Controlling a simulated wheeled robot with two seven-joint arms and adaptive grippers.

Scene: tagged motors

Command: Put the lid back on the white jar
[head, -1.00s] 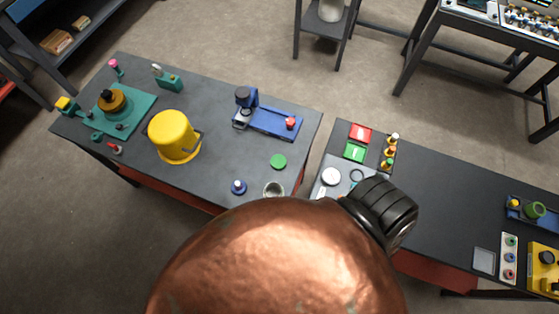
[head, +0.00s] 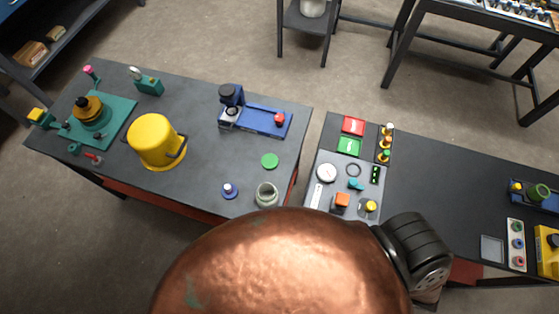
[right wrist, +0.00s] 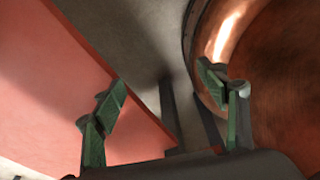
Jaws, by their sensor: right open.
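A small pale, whitish jar (head: 266,195) with an open top stands near the front right corner of the left table in the head view. A flat green disc (head: 269,160), which looks like a lid, lies on the table just behind it, apart from it. My right gripper (right wrist: 165,88) is open and empty in the right wrist view, its two green fingers spread apart. It is beside a red panel, away from the jar and disc. The right wrist view shows neither of them. My left gripper is not in view.
The left table (head: 200,150) also bears a blue-based knob (head: 229,191) left of the jar, a yellow bucket (head: 157,141) and a blue fixture (head: 262,122). A gap separates it from the right table (head: 450,180), which holds a grey control panel (head: 325,203).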

